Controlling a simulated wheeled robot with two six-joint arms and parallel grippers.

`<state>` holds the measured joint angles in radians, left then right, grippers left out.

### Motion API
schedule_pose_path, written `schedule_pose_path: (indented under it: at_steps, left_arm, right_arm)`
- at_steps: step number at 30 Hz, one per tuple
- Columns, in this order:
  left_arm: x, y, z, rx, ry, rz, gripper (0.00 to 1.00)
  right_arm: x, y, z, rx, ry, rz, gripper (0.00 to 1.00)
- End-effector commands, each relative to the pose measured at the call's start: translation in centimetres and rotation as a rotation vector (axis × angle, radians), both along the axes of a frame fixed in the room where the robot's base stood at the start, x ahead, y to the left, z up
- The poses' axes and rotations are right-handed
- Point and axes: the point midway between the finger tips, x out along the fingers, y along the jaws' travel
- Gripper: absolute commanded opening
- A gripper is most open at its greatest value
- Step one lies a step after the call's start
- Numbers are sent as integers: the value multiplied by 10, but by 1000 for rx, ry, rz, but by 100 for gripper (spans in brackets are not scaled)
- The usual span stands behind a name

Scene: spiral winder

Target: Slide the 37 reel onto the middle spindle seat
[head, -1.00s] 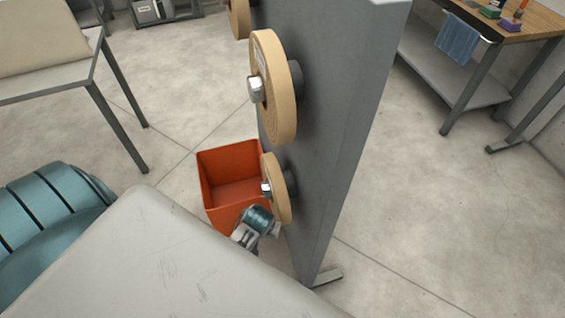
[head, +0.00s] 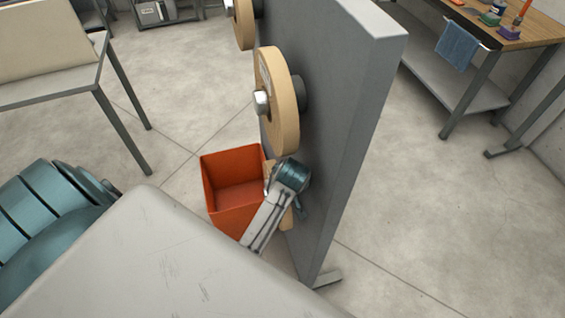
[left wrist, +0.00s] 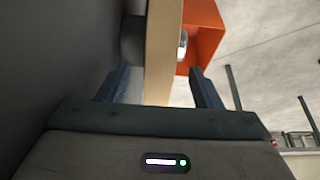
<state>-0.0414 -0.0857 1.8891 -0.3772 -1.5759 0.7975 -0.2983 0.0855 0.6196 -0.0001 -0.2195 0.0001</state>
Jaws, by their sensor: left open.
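Tan reels hang on spindles along the left face of a grey upright panel (head: 350,100). One large reel (head: 286,100) is in the middle of the head view, with a silver spindle end (head: 261,102). A lower, smaller reel (head: 287,219) is mostly hidden behind my arm. No number can be read on any reel. My left gripper (left wrist: 160,88) is open. Its fingers stand either side of a tan reel rim (left wrist: 160,50), which appears to be the lower one, with gaps on both sides. Its fingertips are unclear in the head view. My right gripper is not in view.
An orange bin (head: 222,163) stands on the floor left of the lower reel. Another reel (head: 243,25) is partly seen at the top. A bench with a blue cloth (head: 458,46) stands right. A table (head: 60,86) is at left.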

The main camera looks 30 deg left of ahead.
Motion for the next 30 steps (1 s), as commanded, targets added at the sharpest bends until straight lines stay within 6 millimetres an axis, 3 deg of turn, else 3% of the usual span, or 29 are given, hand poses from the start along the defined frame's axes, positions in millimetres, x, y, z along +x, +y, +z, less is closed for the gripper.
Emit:
schedule_pose_path:
  at_steps: [12,25,30]
  left_arm:
    - [14,17,-52,1,3,-2,59]
    - [17,20,-64,0,0,-1,59]
    - [17,20,-64,0,0,-2,28]
  right_arm:
    - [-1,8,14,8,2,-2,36]
    - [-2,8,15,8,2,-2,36]
    - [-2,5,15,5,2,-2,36]
